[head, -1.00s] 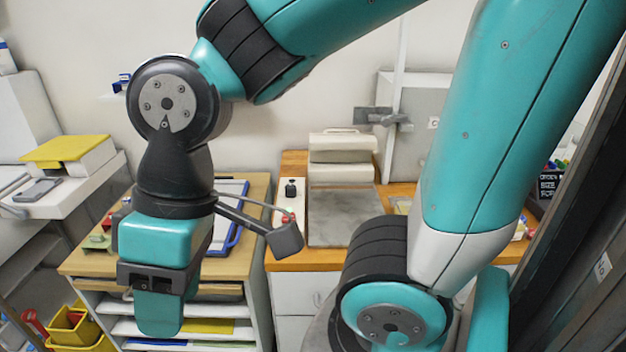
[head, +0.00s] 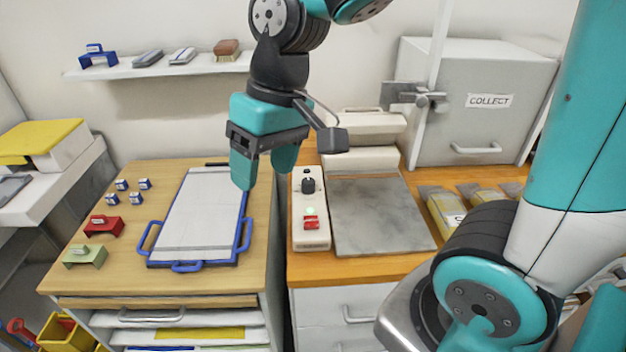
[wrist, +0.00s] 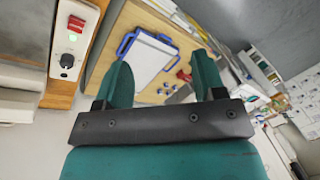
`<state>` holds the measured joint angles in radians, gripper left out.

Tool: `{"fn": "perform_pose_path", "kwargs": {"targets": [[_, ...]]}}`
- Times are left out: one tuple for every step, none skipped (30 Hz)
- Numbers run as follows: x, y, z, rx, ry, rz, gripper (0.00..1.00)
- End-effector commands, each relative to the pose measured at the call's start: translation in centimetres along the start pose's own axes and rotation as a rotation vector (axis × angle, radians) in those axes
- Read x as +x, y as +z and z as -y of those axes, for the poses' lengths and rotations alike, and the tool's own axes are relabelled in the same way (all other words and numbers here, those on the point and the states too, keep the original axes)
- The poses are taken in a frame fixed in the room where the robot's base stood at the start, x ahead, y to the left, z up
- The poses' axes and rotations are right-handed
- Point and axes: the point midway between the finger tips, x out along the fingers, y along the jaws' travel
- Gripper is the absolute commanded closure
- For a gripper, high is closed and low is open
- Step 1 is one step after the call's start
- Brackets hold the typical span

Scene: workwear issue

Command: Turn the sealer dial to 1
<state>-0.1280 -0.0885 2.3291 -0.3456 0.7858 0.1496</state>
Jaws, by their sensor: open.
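The sealer (head: 368,215) stands on the orange wooden counter, with a grey flat plate and a cream bar at its back. Its white control panel (head: 310,236) runs along the left side and carries a black dial (head: 308,185), a pale green light and a red switch (head: 311,223). The dial also shows in the wrist view (wrist: 72,37), at the upper left; its setting is too small to read. My gripper (head: 262,180) is open and empty, above and to the left of the dial, apart from it. Its two teal fingers (wrist: 163,85) show in the wrist view.
A blue-framed clipboard tray (head: 200,215) lies on the left desk beside small blue, red and green items. A grey COLLECT box (head: 480,110) stands behind the counter at right. Packets (head: 440,205) lie right of the sealer. A shelf (head: 160,68) hangs at back left.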

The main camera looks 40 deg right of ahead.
Motion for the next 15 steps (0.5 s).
{"fn": "perform_pose_path", "kwargs": {"targets": [[0.3, -2.6, -2.9, 0.125, 0.036, 0.004, 0.37], [0.4, -4.0, -4.7, 0.2, 0.058, 0.003, 0.37], [0.5, -5.6, -7.0, 0.299, 0.087, 0.002, 0.37], [0.6, -6.7, -8.8, 0.371, 0.107, 0.002, 0.37], [0.8, -7.6, -10.6, 0.442, 0.126, 0.0, 0.37], [1.0, -8.7, -12.9, 0.531, 0.151, -0.001, 0.37], [1.1, -9.4, -14.6, 0.594, 0.167, -0.002, 0.37], [1.3, -10.0, -16.1, 0.654, 0.182, -0.004, 0.37], [1.5, -10.7, -18.1, 0.726, 0.201, -0.006, 0.37], [1.7, -11.0, -19.4, 0.775, 0.213, -0.007, 0.37], [1.8, -11.3, -20.5, 0.817, 0.224, -0.008, 0.37], [2.0, -11.6, -21.9, 0.867, 0.237, -0.01, 0.37], [2.2, -11.8, -22.7, 0.897, 0.244, -0.01, 0.37], [2.2, -11.9, -23.4, 0.924, 0.251, -0.012, 0.37], [2.4, -12.0, -24.1, 0.951, 0.258, -0.012, 0.37]]}}
